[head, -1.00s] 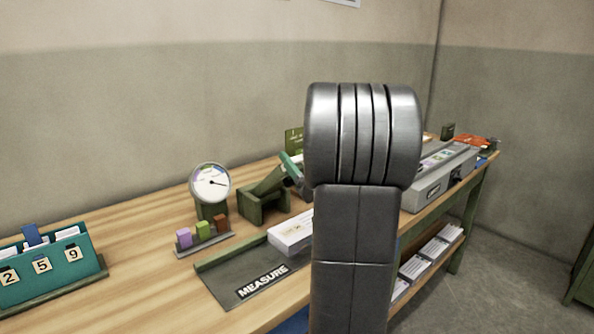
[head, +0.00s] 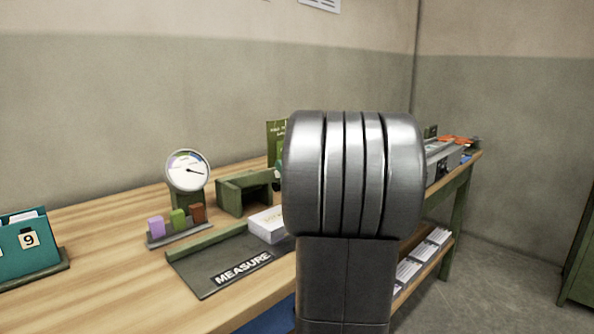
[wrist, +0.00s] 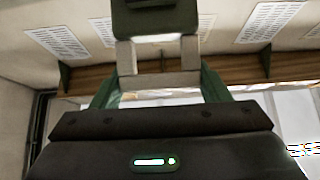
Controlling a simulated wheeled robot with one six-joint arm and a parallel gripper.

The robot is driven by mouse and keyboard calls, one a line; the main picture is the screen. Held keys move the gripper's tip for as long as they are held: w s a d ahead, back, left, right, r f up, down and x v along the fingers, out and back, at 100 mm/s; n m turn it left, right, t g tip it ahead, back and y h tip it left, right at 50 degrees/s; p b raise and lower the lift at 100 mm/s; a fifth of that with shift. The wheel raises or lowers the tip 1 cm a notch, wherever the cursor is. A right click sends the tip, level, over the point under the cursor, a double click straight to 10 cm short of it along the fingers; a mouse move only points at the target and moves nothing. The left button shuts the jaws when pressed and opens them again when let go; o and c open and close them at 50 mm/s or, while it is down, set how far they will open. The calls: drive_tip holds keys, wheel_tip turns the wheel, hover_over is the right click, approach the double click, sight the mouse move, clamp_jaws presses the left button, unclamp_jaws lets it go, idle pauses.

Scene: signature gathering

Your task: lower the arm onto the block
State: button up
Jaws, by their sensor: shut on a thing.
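My gripper (wrist: 157,55) shows in the wrist view with its two pale fingers closed on a dark green piece (wrist: 155,20). In the head view my own grey arm hides the gripper. A dark green stand (head: 232,198) is on the table just left of my arm, and a bit of teal shows at its right end. A white block (head: 266,224), like a stack of paper, lies at the back right of the grey mat marked MEASURE (head: 205,275). My arm covers its right edge. Whether the held piece touches the block is hidden.
A round dial (head: 187,170) stands behind a small rack of coloured blocks (head: 178,217). A teal card holder (head: 25,250) is at the left. A grey machine (head: 440,160) is at the far right end. The table's front left is clear.

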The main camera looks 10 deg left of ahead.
drive_tip(key=shift+f, duration=0.2)
idle(0.3)
drive_tip(key=o, duration=1.4)
wheel_tip(320, 180, up, 10)
drive_tip(key=p, duration=0.3)
drive_tip(key=shift+d, duration=0.1)
wheel_tip(320, 180, down, 10)
drive_tip(key=b, duration=0.3)
drive_tip(key=shift+f, duration=0.15)
drive_tip(key=shift+r, duration=0.4)
